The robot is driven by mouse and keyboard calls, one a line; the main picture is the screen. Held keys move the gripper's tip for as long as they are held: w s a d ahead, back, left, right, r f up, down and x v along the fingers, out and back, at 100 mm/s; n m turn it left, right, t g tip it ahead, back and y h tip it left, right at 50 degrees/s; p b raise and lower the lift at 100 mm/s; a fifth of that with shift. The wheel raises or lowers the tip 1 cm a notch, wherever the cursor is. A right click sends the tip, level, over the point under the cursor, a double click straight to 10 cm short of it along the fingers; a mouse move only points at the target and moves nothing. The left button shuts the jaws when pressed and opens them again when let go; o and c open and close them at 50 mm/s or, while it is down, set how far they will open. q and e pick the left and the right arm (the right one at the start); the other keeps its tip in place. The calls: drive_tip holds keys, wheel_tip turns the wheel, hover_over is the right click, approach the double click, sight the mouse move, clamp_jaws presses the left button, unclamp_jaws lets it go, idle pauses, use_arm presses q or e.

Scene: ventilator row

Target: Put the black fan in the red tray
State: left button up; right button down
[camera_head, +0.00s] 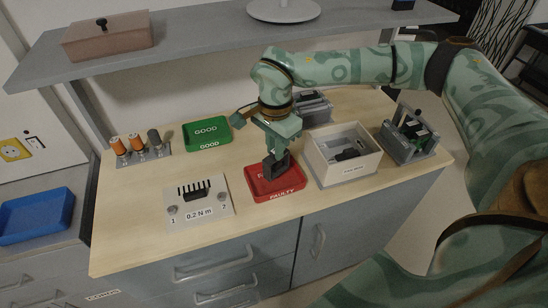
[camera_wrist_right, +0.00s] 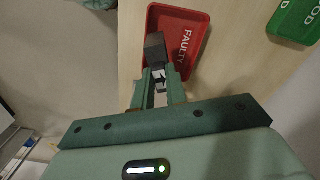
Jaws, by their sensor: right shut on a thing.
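The red tray (camera_head: 262,187), marked FAULTY, lies on the wooden worktop near its front edge; it also shows in the right wrist view (camera_wrist_right: 196,25). My right gripper (camera_head: 274,153) is shut on the black fan (camera_head: 277,167) and points down at the tray. In the right wrist view the gripper (camera_wrist_right: 159,80) holds the dark fan (camera_wrist_right: 155,46), which overlaps the tray's left part. I cannot tell whether the fan touches the tray floor. My left gripper is not in view.
A green GOOD tray (camera_head: 207,134) lies behind and to the left. A white plate marked 0.2 N m (camera_head: 205,213) stands left of the red tray, a white box (camera_head: 345,172) with dark parts right of it. A grey shelf (camera_head: 200,38) hangs above the worktop's back.

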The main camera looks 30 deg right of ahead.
drive_tip(key=shift+w+d+f, duration=0.3)
drive_tip(key=shift+w+f, duration=0.15)
drive_tip(key=shift+f, duration=0.2)
wheel_tip(320, 180, down, 3)
drive_tip(key=shift+w+f+b, duration=0.1)
drive_tip(key=shift+f+b, duration=0.05)
drive_tip(key=shift+b, duration=0.25)
drive_tip(key=shift+f, duration=0.1)
drive_tip(key=shift+f, duration=0.45)
drive_tip(key=c, duration=1.4)
unclamp_jaws()
wheel_tip(320, 180, up, 13)
drive_tip(key=p, duration=0.2)
